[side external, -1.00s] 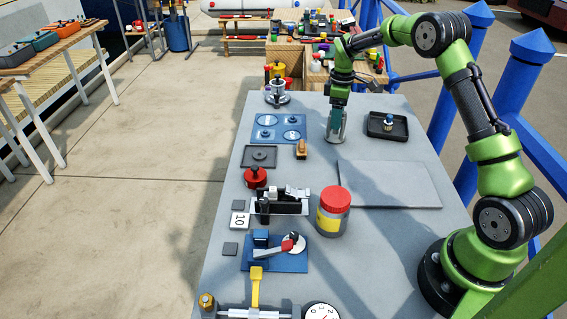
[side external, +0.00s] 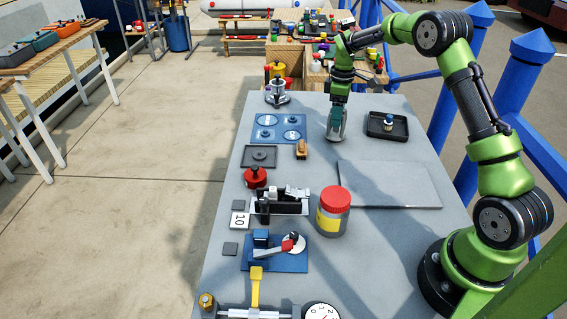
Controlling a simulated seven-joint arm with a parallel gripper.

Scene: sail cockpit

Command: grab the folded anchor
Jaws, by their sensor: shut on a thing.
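My gripper (side external: 335,128) points down at the far part of the grey table, left of the black tray. Its fingers are shut, with their tips at or just above the table top. The thing between them is small and mostly hidden by the fingers. I take it to be the folded anchor, but its shape cannot be made out. I cannot tell whether it touches the table.
The black tray (side external: 373,132) holds a small knobbed piece. A red-lidded jar (side external: 333,212) stands nearer. A flat grey panel (side external: 390,185) lies clear at right.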

